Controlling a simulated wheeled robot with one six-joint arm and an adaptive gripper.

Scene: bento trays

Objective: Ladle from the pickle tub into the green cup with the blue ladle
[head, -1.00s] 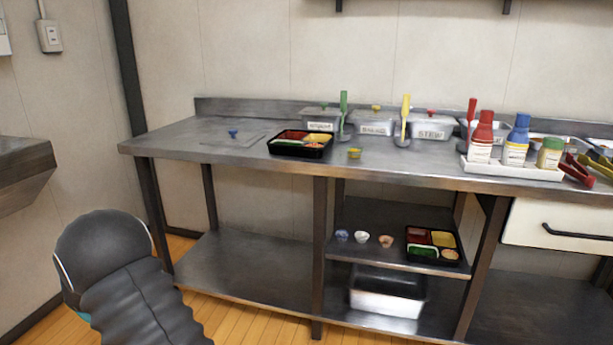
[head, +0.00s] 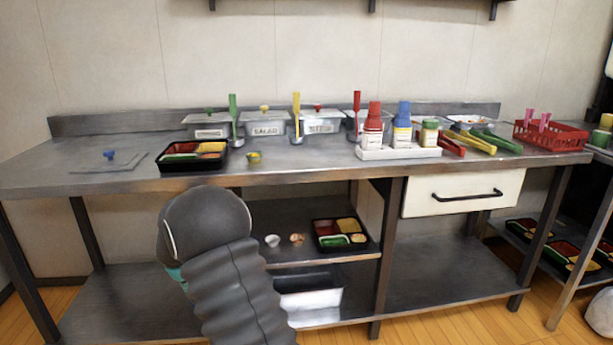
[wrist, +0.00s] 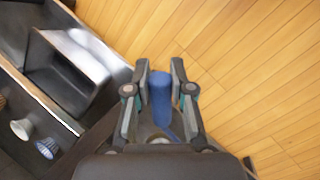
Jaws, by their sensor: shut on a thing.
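My gripper (wrist: 161,80) is shut on the upright blue handle of the blue ladle (wrist: 161,100) in the wrist view; the ladle's bowl is not clearly visible. In the head view my arm hides the gripper. Three lidded, labelled tubs stand at the back of the counter: a left one (head: 208,131), a middle one (head: 266,128) and a right one (head: 321,125). I cannot read which is the pickle tub.
A flat lid with a blue knob (head: 110,157) lies on the counter's left. Green (head: 233,115), yellow (head: 296,112) and red (head: 357,110) ladles stand by the tubs. A white bottle tray (head: 398,153) is to their right. A blue cup (wrist: 45,148) is on the lower shelf.

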